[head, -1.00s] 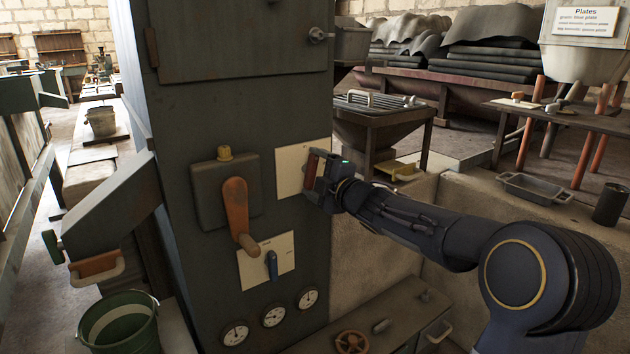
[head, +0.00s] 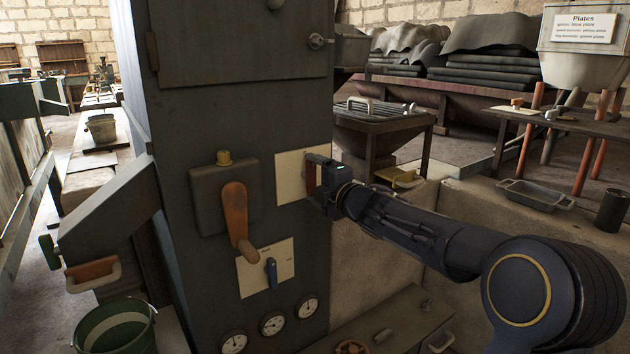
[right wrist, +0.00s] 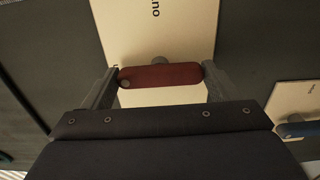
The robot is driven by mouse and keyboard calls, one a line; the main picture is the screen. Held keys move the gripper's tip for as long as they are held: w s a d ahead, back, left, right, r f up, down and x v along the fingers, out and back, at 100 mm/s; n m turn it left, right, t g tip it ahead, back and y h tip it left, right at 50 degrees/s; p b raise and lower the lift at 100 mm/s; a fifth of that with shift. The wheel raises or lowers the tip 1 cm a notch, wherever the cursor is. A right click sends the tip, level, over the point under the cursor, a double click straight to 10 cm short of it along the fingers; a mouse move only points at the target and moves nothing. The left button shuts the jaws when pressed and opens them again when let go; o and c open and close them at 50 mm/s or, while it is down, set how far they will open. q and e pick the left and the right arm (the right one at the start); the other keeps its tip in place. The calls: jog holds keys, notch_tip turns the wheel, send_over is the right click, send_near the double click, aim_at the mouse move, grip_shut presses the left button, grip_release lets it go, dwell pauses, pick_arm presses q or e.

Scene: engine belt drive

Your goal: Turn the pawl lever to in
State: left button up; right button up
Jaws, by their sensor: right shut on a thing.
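A red lever (head: 310,178) sits on the upper cream plate (head: 288,187) on the front of the dark cabinet. In the right wrist view the lever (right wrist: 160,76) lies across the picture between the two fingertips, in front of its plate (right wrist: 160,30); only the letters "no" of its label show. My right gripper (head: 318,180) is shut on this lever and hides part of it in the head view. A blue lever (head: 271,272) is on the lower cream plate (head: 284,255). An orange crank with a wooden handle (head: 235,212) is left of the plates. My left gripper is out of view.
The dark cabinet (head: 230,120) fills the middle, with several gauges (head: 273,323) low on it. A green bucket (head: 118,325) is at lower left. A dark grated hopper (head: 380,115) stands behind my right forearm. A tray (head: 535,195) is at right.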

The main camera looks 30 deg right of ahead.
jog(key=o, duration=0.9)
jog(key=shift+s, duration=0.1)
jog(key=s+p, duration=0.1)
jog(key=s, duration=0.6)
jog(key=shift+s+d, duration=0.3)
